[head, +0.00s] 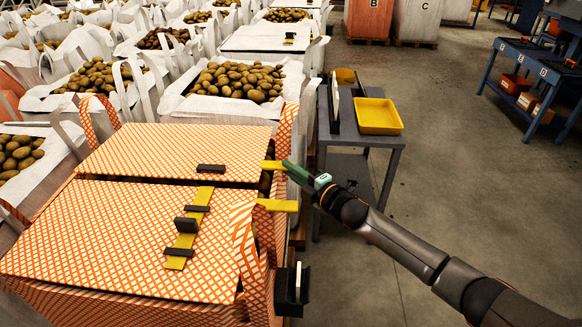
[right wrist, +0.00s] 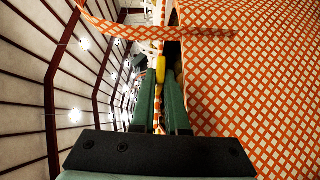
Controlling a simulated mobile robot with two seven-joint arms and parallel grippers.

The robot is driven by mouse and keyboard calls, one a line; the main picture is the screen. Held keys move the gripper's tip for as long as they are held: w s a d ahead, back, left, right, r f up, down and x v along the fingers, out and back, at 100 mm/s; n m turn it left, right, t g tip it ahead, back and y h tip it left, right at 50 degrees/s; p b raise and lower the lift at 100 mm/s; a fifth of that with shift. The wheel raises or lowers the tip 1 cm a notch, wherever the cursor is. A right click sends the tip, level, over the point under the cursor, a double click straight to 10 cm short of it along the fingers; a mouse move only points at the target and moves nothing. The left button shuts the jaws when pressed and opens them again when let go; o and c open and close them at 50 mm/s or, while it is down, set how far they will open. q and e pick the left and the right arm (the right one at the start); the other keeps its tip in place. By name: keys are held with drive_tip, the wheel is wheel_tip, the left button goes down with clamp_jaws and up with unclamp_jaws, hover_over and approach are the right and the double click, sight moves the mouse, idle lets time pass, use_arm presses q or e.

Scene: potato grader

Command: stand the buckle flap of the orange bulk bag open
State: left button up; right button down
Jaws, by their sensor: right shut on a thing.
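The orange-and-white checked bulk bag (head: 200,293) stands at the left front of the head view. Its far flap (head: 170,148) lies flat, with a black buckle piece (head: 211,168) at its near edge. Its near flap (head: 100,235) also lies flat, with a yellow strap (head: 190,235) and several black pieces on it. A yellow tab (head: 272,165) sticks out at the far flap's right corner. My right gripper (head: 286,168) is shut on this tab; the yellow shows between its green fingers (right wrist: 161,95) in the right wrist view. My left gripper is out of view.
A second yellow tab (head: 277,205) sticks out just nearer. An upright checked loop (head: 282,145) stands close behind the gripper. A grey table (head: 365,132) with a yellow tray (head: 378,116) stands behind my right arm. White potato bags fill the back left.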

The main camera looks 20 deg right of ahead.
drive_tip(key=r+p, duration=0.4)
drive_tip(key=shift+w+d+r+p, duration=0.2)
drive_tip(key=shift+w+r+p, duration=0.1)
drive_tip(key=shift+w+r, duration=0.1)
drive_tip(key=w+r+p, duration=0.1)
drive_tip(key=r, duration=0.1)
drive_tip(key=w+r+p, duration=0.1)
drive_tip(key=r+p, duration=0.1)
drive_tip(key=w+d+r+p, duration=0.1)
drive_tip(key=r, duration=0.1)
drive_tip(key=shift+d+r+p, duration=0.1)
drive_tip(key=shift+r+p, duration=0.2)
drive_tip(key=shift+r, duration=0.05)
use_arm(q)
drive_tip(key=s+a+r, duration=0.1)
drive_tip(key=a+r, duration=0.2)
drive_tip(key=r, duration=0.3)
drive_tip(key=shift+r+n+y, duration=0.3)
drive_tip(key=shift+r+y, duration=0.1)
use_arm(e)
drive_tip(key=shift+w+d+r, duration=0.15)
drive_tip(key=shift+w+r, duration=0.05)
drive_tip(key=shift+r, duration=0.05)
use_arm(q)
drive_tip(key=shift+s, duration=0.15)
